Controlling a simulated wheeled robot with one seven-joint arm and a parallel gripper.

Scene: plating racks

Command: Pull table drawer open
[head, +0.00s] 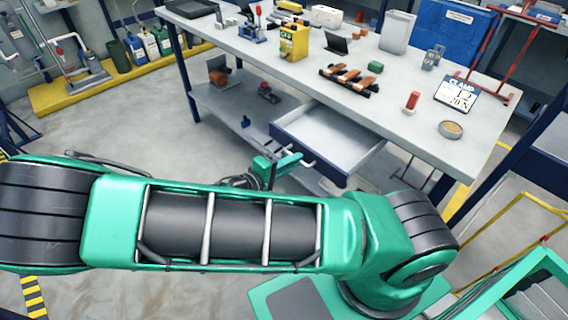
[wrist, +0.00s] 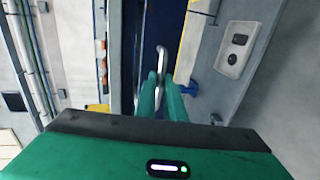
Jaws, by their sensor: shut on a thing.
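The table drawer (head: 328,138) is pulled out from under the grey worktable (head: 440,141), and its pale inside is empty. Its metal bar handle (head: 309,163) is on the front and also shows in the wrist view (wrist: 161,60). My gripper (head: 287,161) is at the drawer front, its green fingers shut on the handle; in the wrist view the fingers (wrist: 162,90) close around the bar. The exact contact is small in the head view.
The tabletop holds a yellow box (head: 293,43), a tool rack (head: 350,78), a sign (head: 463,96), a red-capped item (head: 411,101) and a round tin (head: 450,130). A lower shelf (head: 225,110) is beneath. Yellow railing (head: 510,225) stands at right.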

